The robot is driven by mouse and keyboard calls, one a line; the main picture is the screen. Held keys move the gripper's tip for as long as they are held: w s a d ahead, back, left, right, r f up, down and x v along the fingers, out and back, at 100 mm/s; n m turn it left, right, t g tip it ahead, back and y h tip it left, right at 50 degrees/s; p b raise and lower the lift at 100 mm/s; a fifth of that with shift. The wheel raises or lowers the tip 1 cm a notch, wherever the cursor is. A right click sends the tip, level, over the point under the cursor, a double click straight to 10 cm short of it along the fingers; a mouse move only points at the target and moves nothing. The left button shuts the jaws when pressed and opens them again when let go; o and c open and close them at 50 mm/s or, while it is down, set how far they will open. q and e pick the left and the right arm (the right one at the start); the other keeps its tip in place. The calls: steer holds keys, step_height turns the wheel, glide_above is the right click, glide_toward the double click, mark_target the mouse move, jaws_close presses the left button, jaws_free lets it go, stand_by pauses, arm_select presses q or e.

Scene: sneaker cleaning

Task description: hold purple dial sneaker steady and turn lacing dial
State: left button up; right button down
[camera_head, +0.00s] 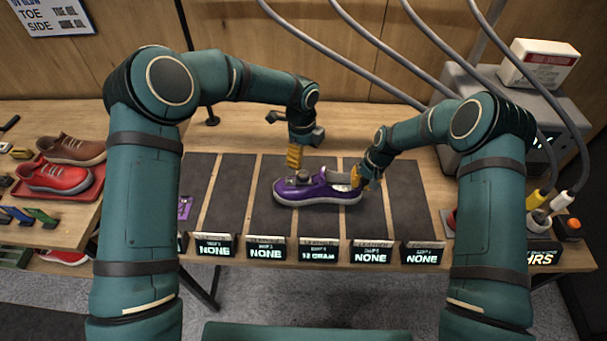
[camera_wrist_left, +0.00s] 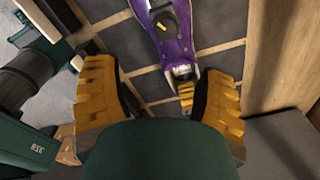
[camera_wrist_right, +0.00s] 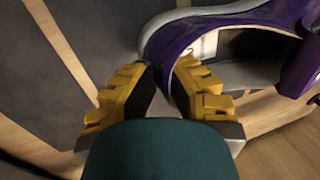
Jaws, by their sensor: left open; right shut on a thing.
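The purple sneaker (camera_head: 330,193) with a white sole lies on a dark mat panel in the head view, toe to the left. Its round grey lacing dial (camera_head: 303,176) sits on top of the front part. My left gripper (camera_head: 294,157) is just above the dial, pointing down; in the left wrist view its yellow fingers (camera_wrist_left: 160,98) are wide apart with nothing between them. The sneaker also shows there (camera_wrist_left: 172,40). My right gripper (camera_head: 361,180) is at the heel end; in the right wrist view its fingers (camera_wrist_right: 165,75) are shut on the sneaker's heel wall (camera_wrist_right: 176,45).
Several small display signs (camera_head: 317,252) stand along the table's front edge. Dark mat panels beside the sneaker are clear.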

mark_target(304, 174)
arm_select(q)
steer(key=shift+m+y, duration=0.3)
steer(key=shift+m, duration=0.1)
steer(key=f, duration=0.7)
steer(key=w+f, duration=0.1)
steer(key=f, duration=0.3)
steer(key=shift+w+a, duration=0.1)
jaws_close()
